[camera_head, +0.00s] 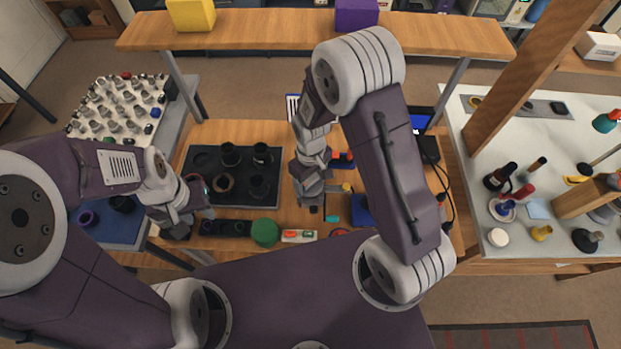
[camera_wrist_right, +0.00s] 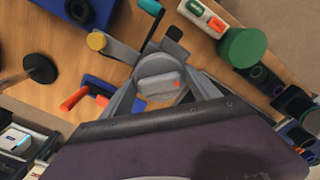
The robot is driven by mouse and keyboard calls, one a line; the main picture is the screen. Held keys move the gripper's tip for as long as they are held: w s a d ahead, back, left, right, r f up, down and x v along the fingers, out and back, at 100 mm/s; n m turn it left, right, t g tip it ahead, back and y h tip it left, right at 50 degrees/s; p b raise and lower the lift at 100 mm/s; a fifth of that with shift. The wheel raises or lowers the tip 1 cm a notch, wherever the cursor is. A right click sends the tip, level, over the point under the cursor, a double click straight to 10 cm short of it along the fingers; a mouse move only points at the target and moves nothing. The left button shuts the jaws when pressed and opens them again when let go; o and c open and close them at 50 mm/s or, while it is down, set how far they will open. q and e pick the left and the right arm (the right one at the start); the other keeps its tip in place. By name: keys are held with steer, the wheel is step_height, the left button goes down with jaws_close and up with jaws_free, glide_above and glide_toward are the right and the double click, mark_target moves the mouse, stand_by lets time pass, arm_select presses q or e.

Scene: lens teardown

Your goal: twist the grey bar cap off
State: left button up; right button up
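My right gripper (camera_head: 313,200) points down at the table just right of the dark parts tray (camera_head: 210,193). Several black lens rings and barrels (camera_head: 258,186) stand on the tray.
A green cylinder (camera_head: 265,232) and a white box with coloured buttons (camera_head: 299,236) are at the front edge. A yellow knob (camera_head: 347,187) and a red-handled tool (camera_wrist_right: 73,100) lie near the right gripper. A raised shelf (camera_head: 270,33) crosses the back.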

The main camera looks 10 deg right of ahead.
steer(key=shift+n, duration=1.3)
steer(key=shift+r+n+p, duration=0.1)
steer(key=shift+n+p, duration=0.3)
steer(key=shift+n, duration=0.9)
steer(key=n, duration=0.2)
steer(key=shift+n, duration=0.3)
steer(key=shift+n+p, duration=0.3)
steer(key=shift+n, duration=0.3)
